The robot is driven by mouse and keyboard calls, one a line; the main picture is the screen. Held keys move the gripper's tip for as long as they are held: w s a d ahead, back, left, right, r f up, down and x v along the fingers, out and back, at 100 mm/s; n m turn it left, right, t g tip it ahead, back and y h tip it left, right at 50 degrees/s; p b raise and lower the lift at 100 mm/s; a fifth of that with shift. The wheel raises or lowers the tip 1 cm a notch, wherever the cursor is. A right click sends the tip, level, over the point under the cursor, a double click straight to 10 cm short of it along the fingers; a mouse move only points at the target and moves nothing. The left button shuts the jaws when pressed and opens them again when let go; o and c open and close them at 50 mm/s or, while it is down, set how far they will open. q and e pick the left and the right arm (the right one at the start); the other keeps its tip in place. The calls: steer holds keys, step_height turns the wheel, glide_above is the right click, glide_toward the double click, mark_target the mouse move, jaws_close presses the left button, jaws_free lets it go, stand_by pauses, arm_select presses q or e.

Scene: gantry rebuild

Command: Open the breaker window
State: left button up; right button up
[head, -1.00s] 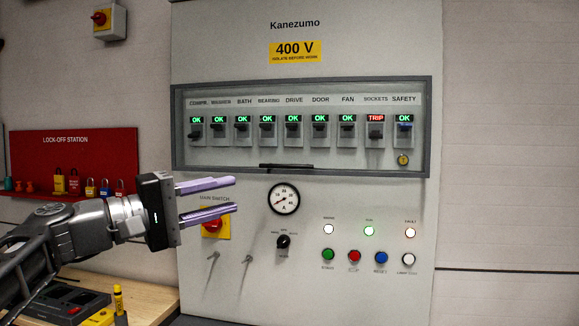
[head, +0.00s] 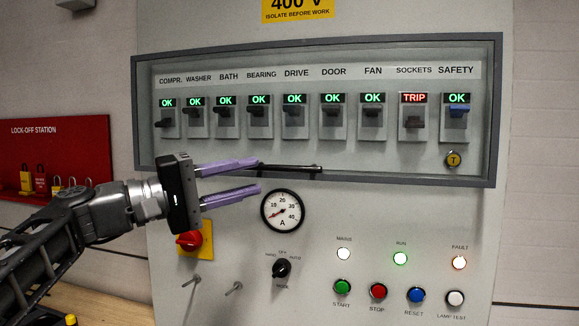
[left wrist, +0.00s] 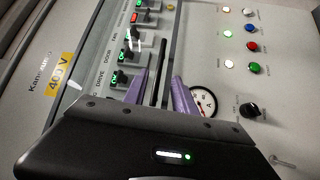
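The breaker window (head: 495,110) is a wide grey-framed clear pane over the row of breakers in the head view, and it looks closed. Its handle is a dark horizontal bar (head: 292,168) at the bottom edge. My left gripper (head: 257,177) is open, its two purple fingers pointing right at the handle's left end. The upper fingertip overlaps that end in the picture. In the left wrist view the bar (left wrist: 162,58) shows between the two fingers (left wrist: 159,77), with gaps on both sides. I cannot tell whether the fingertips reach around it in depth. My right gripper is out of view.
An ammeter (head: 283,211) sits just below the handle. The red main switch (head: 190,240) is under my left gripper, with a selector knob (head: 282,268) and several buttons to the right. A yellow key lock (head: 453,159) is at the window's lower right. The lock-off board (head: 60,140) hangs at left.

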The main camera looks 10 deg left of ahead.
mark_target(281, 170)
arm_select(q)
steer(key=shift+s, duration=0.25)
steer(key=p+x, duration=0.2)
steer(key=x, duration=0.6)
steer(key=shift+p, duration=0.4)
steer(key=shift+a, duration=0.1)
steer(key=shift+c, duration=0.2)
jaws_close()
stand_by(0.8)
